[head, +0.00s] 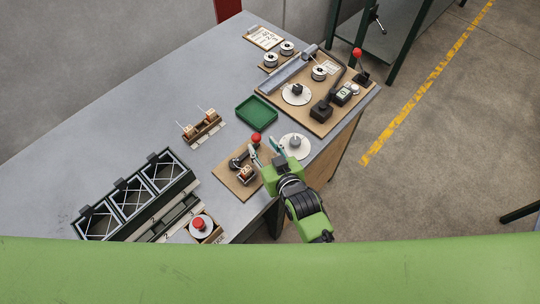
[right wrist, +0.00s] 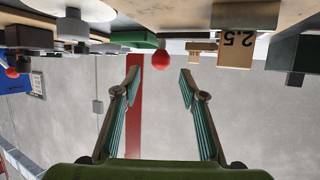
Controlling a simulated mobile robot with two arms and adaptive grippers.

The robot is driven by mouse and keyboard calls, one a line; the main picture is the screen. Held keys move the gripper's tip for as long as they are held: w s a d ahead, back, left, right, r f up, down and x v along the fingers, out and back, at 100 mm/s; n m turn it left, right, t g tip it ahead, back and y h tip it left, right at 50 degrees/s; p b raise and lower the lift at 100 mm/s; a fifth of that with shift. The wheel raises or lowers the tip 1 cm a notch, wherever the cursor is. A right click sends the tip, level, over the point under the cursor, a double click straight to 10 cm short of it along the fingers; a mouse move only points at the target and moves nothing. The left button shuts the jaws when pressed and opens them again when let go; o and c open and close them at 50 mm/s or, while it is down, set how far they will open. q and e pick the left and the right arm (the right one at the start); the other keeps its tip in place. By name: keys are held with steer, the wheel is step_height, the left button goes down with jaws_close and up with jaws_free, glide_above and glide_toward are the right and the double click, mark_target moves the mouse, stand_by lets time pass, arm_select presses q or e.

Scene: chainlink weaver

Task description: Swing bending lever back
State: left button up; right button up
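A black lever (head: 239,160) with a red ball knob (head: 256,138) stands on a small wooden board (head: 226,176) at the near edge of the bench. A block marked 2.5 (right wrist: 236,48) sits beside it. My right gripper (head: 264,150) is open and empty right by the knob. In the right wrist view the red knob (right wrist: 161,59) shows between and beyond the open fingertips (right wrist: 160,75), with no contact visible. A second black lever with a red knob (head: 357,53) stands on the larger far board (head: 322,125). My left gripper is not in view.
A round pale disc (head: 295,145) lies just right of my right gripper. A green tray (head: 257,112) and a wooden rack (head: 203,130) are behind. A black-framed rack (head: 132,198) and a red button (head: 198,223) are at left. Bare bench (head: 150,115) lies farther back.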

steer(key=v, duration=0.5)
steer(key=shift+s+d+r, duration=0.1)
steer(key=shift+s+r, duration=0.05)
steer(key=shift+s, duration=0.15)
